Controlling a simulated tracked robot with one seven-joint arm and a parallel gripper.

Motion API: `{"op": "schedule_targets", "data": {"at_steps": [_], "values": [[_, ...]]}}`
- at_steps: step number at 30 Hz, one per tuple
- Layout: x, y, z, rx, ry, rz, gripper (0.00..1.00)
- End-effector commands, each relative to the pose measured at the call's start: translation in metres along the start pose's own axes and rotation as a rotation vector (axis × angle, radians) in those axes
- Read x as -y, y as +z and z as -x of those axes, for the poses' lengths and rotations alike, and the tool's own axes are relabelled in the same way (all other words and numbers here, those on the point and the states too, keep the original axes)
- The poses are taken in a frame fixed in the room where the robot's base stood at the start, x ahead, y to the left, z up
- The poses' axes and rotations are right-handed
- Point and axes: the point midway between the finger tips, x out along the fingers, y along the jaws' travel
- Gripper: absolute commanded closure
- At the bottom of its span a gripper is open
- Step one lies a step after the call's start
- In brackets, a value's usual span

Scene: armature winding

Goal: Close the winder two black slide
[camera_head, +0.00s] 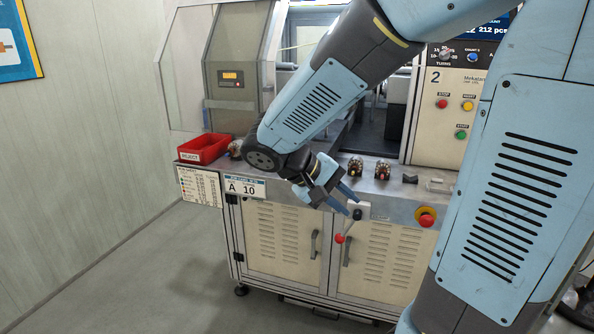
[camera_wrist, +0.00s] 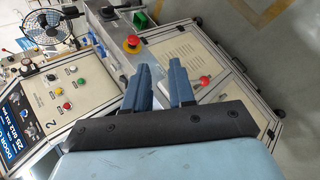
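Winder two shows by its cream control panel marked 2 (camera_head: 446,105), which also appears tilted in the wrist view (camera_wrist: 62,98). I cannot surely identify the black slide; a small black piece (camera_head: 410,179) sits on the metal deck below the panel. A dark upright panel (camera_head: 397,92) stands left of the control panel, partly behind my arm. My gripper (camera_head: 342,199) is open and empty, in front of the deck's front edge. Its two blue fingers stand apart in the wrist view (camera_wrist: 162,85). A lever with a red ball (camera_head: 340,238) hangs just below the fingertips, on the cabinet front.
A red emergency stop (camera_head: 426,217) is on the front edge, right of my gripper. Two wound armatures (camera_head: 370,170) and a grey notched block (camera_head: 437,184) stand on the deck. A red reject bin (camera_head: 204,149) is at left. The floor in front of the cabinet (camera_head: 285,240) is clear.

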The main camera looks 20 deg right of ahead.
Motion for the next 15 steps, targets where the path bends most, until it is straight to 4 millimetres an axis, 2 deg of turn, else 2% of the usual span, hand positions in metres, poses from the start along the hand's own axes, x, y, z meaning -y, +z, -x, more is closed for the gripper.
{"op": "schedule_targets", "data": {"at_steps": [8, 15], "values": [[0.019, -0.056, 0.017, -0.075, 0.382, 0.033, 0.76], [0.057, -0.107, 0.048, -0.268, 0.674, 0.028, 0.76]]}}
